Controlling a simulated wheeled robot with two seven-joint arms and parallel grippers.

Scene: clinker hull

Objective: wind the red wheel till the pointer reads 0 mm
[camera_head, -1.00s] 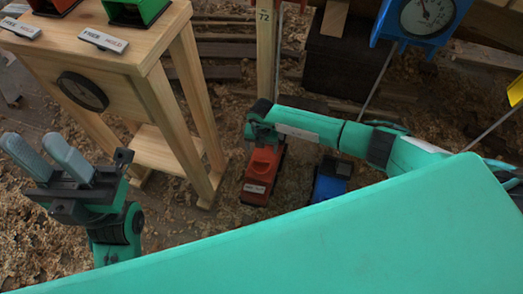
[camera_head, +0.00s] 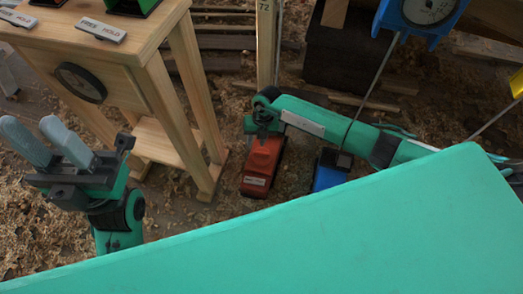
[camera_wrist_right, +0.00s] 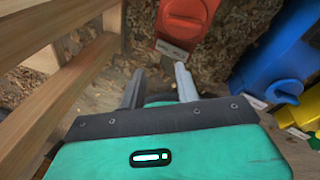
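A red unit (camera_head: 262,163) stands on the floor in the head view. My left gripper (camera_head: 45,140) is open and empty at the far left, in front of the wooden stand. A dial (camera_head: 430,8) on a blue housing is cut off at the top; its reading is illegible.
A wooden stand (camera_head: 150,75) with a dark-rimmed dial (camera_head: 80,83) and labelled switches is at left. A blue unit (camera_head: 330,170) stands right of the red one; a yellow one (camera_wrist_right: 300,112) shows in the wrist view. Shavings cover the floor.

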